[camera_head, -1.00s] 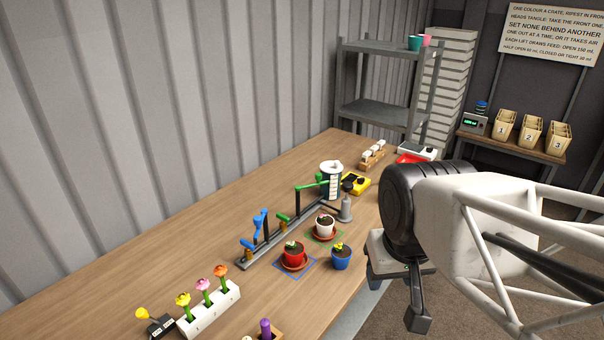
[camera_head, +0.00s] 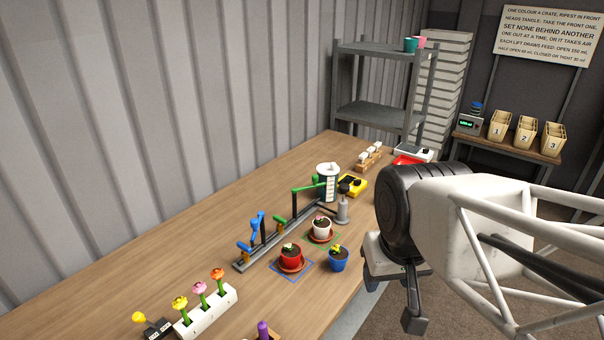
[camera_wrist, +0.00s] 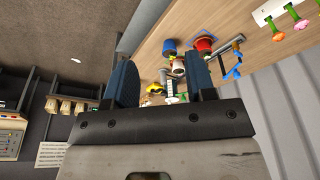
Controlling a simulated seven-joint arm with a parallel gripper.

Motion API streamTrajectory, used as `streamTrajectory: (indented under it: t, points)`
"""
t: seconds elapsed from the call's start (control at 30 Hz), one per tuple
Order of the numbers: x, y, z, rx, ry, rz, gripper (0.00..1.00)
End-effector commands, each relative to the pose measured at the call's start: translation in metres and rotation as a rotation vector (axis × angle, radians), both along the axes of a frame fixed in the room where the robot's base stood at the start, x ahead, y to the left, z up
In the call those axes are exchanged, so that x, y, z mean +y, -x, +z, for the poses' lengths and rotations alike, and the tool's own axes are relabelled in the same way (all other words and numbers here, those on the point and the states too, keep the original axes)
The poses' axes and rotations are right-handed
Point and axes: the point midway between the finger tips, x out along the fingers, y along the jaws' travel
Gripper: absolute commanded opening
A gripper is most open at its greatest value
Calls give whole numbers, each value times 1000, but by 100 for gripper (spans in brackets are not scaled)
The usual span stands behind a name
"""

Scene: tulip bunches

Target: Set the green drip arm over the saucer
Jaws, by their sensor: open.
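The green drip arm (camera_head: 307,187) stands on a post on the grey rail and reaches right toward the dark-and-white cylinder. A white pot (camera_head: 322,228) sits on a terracotta saucer (camera_head: 320,239) inside a green outline, in front of the rail. The blue drip arm (camera_head: 257,223) is folded near its post, with a red pot (camera_head: 291,256) on a saucer in a blue outline in front. My gripper (camera_head: 393,294) is right of the pots, apart from everything. In the wrist view my gripper (camera_wrist: 160,85) shows its two fingers wide apart and empty.
A blue pot (camera_head: 338,260) with a yellow flower stands near the table's front edge. A grey bottle-like piece (camera_head: 343,208) and a yellow box (camera_head: 353,184) are behind. A white flower block (camera_head: 207,312) is front left.

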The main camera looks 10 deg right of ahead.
Motion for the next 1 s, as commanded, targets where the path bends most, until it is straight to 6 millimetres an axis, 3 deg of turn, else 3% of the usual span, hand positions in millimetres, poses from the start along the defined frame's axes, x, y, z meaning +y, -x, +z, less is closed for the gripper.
streamTrajectory:
  t: [0.17,0.37,1.0]
  points:
    - [0,-5,2,2,0,2,50]
    - [0,-25,10,13,2,12,50]
    - [3,-162,42,72,12,82,50]
